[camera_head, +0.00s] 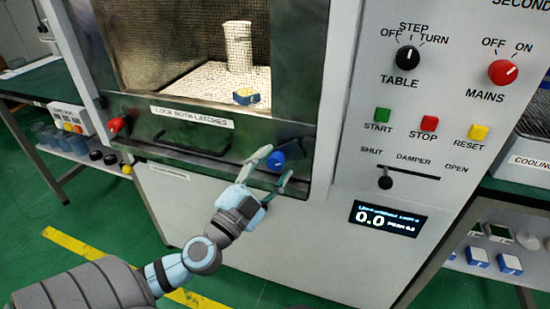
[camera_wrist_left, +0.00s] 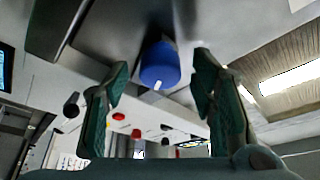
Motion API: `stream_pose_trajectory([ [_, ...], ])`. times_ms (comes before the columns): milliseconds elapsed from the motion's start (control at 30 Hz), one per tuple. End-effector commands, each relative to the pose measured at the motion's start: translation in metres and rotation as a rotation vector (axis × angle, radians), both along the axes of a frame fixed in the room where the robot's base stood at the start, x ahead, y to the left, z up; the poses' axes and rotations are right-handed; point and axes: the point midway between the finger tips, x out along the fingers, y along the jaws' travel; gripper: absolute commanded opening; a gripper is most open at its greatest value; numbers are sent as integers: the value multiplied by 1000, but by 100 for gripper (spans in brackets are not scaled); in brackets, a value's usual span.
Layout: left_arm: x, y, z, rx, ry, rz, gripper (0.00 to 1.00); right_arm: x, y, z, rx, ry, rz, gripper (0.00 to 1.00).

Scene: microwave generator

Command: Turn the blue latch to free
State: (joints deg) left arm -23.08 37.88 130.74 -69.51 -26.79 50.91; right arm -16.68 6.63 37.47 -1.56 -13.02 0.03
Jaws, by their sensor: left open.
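The blue latch (camera_head: 276,161) is a round blue knob at the lower right of the microwave door. In the left wrist view the blue latch (camera_wrist_left: 160,66) shows a white mark on its lower edge. My left gripper (camera_head: 274,166) is open, with one fingertip on each side of the latch. In the left wrist view its two fingers (camera_wrist_left: 161,72) stand apart from the knob, with gaps on both sides. I cannot tell how far in front of the knob the fingertips are. My right gripper is not in view.
A red latch (camera_head: 117,124) is at the door's lower left, and a dark handle (camera_head: 190,147) lies between the latches. The control panel (camera_head: 420,110) with knobs, buttons and a damper slider (camera_head: 385,183) is to the right. Green floor (camera_head: 215,280) is open below.

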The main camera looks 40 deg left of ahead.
Motion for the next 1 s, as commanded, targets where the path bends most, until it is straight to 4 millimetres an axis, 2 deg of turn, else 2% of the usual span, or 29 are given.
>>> stream_pose_trajectory([
  [133, 10, 0, 4, -1, -1, -2, 51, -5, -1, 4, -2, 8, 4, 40],
  [367, 11, 0, 2, 0, 1, -2, 51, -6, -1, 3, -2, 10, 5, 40],
  [667, 11, 0, 2, -1, 0, -2, 5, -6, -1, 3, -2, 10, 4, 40],
  [1000, 11, 0, 3, 34, 13, -2, 3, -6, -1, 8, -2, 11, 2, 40],
])
